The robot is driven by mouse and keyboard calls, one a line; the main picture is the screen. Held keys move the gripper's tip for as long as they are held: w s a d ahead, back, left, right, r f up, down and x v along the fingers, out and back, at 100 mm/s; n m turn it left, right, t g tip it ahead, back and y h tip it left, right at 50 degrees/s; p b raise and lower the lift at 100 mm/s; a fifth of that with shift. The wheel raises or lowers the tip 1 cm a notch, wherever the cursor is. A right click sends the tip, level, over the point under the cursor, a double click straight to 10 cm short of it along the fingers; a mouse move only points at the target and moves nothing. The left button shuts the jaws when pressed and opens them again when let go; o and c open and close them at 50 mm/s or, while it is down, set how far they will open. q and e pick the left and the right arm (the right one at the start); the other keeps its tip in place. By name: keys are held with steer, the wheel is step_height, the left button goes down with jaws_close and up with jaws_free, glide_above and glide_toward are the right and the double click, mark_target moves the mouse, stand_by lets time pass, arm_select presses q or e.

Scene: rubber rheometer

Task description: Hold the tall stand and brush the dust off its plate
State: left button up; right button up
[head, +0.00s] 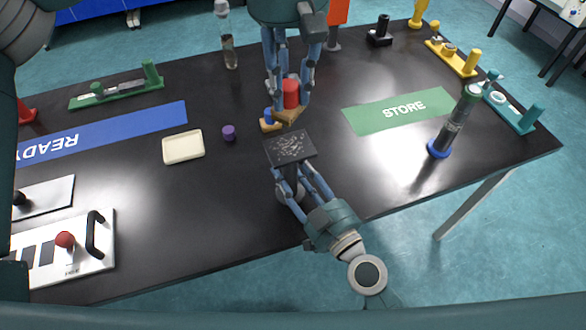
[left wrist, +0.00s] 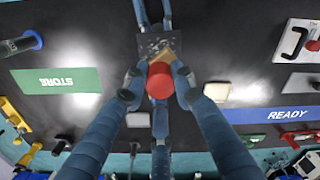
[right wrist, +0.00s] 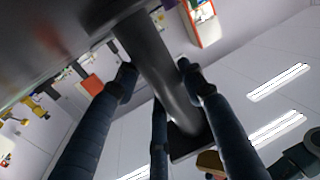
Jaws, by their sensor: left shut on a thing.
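The tall stand (head: 290,170) has a dark square plate (head: 290,148) with white dust scattered over it. My right gripper (head: 289,186) is closed around the stem below the plate; the stem (right wrist: 150,60) runs between its fingers in the right wrist view. My left gripper (head: 288,101) is shut on the red handle (head: 291,92) of a brush, whose tan head (head: 287,116) is just beyond the plate's far edge. In the left wrist view the red handle (left wrist: 160,80) hides part of the head, which overlaps the plate (left wrist: 150,45); contact cannot be told.
A blue and tan piece (head: 267,124) shows beside the brush. A purple piece (head: 229,132) and cream tray (head: 183,147) lie left. The green STORE mat (head: 400,110) and a blue-based cylinder stand (head: 440,149) are right. A white panel (head: 75,255) is front left.

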steer(key=c, duration=0.5)
